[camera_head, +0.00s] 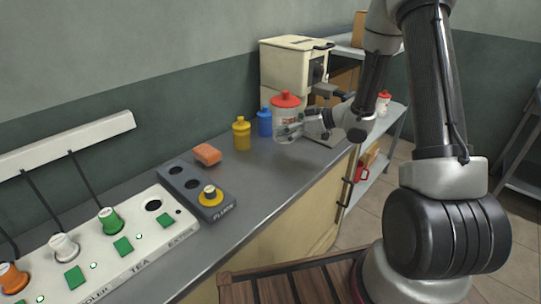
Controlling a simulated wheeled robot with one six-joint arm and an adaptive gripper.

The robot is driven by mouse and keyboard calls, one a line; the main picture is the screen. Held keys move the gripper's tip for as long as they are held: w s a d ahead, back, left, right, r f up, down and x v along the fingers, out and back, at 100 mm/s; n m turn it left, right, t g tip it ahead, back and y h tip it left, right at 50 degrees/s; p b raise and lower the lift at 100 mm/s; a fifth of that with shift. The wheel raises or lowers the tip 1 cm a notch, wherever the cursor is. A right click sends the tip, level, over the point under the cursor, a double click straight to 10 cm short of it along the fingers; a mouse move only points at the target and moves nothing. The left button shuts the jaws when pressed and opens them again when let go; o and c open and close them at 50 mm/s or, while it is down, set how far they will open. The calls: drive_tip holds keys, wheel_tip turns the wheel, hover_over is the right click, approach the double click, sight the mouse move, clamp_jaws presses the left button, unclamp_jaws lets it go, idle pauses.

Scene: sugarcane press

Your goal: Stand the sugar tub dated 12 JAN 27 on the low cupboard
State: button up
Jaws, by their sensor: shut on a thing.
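A clear tub with a red lid (286,101) is at the far part of the grey counter, in front of the cream machine. A label shows on its side, but its date is too small to read. My gripper (303,124) reaches in from the right and is shut on this tub. The tub is upright; I cannot tell whether its base touches the counter. A second red-lidded tub (384,98) stands on a pale shelf further right, its label not readable. I cannot make out for sure which piece is the low cupboard.
The cream machine (287,68) stands behind.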

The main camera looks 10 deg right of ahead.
wheel_tip(320, 180, down, 8)
drive_tip(key=shift+f, duration=0.25)
drive_tip(key=o, duration=1.4)
drive_tip(key=shift+f, duration=0.1)
